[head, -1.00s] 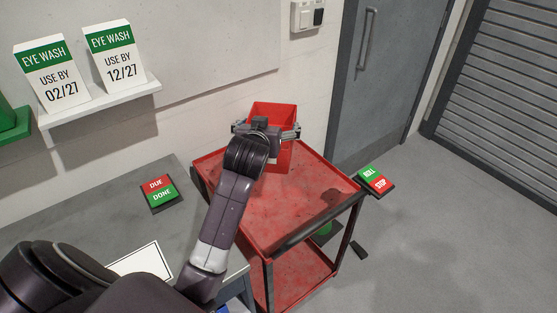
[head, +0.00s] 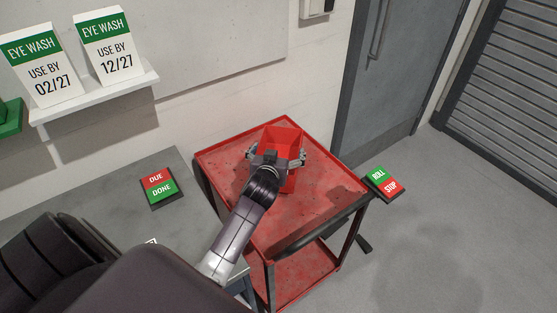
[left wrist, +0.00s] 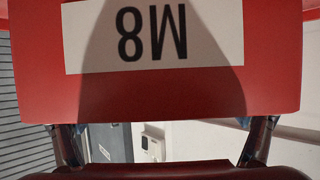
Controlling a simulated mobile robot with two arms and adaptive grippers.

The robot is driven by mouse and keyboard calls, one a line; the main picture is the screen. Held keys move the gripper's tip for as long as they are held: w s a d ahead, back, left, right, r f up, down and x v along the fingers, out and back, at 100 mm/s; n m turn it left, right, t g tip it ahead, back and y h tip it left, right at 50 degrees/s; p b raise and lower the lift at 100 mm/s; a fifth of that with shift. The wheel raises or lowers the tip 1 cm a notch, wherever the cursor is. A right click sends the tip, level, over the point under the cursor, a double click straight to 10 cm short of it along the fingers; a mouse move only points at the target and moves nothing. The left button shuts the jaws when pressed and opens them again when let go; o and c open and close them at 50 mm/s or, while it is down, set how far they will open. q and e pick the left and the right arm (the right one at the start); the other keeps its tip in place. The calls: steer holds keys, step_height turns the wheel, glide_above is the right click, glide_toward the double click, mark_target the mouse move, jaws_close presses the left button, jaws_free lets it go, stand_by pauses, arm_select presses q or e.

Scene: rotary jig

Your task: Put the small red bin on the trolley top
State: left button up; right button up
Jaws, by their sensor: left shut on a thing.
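The small red bin (head: 285,137) is upright and open at the top over the back half of the red trolley top (head: 310,208); its inside looks empty. I cannot tell whether its base touches the trolley top. My left gripper (head: 277,159) is shut on the bin, with a finger at either side. In the left wrist view the bin (left wrist: 160,95) fills the upper part, with a white M8 label (left wrist: 155,35) upside down. My arm hides part of the bin's near side. My right gripper is not in view.
A grey bench (head: 105,205) with a DUE/DONE sign (head: 159,187) stands left of the trolley. A ROLL/STOP sign (head: 383,182) is at the trolley's right corner. A wall is behind. The front and right of the trolley top are clear.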

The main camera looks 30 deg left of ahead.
arm_select(q)
steer(key=shift+f, duration=0.4)
step_height(320, 180, down, 4)
steer(key=shift+r, duration=0.25)
steer(key=o, duration=1)
steer(key=shift+c, duration=0.2)
steer(key=shift+s, duration=0.1)
steer(key=b+v, duration=0.1)
steer(key=v, duration=1.1)
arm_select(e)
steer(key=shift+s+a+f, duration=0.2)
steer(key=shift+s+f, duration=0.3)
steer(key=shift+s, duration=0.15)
arm_select(q)
steer(key=shift+a, duration=0.1)
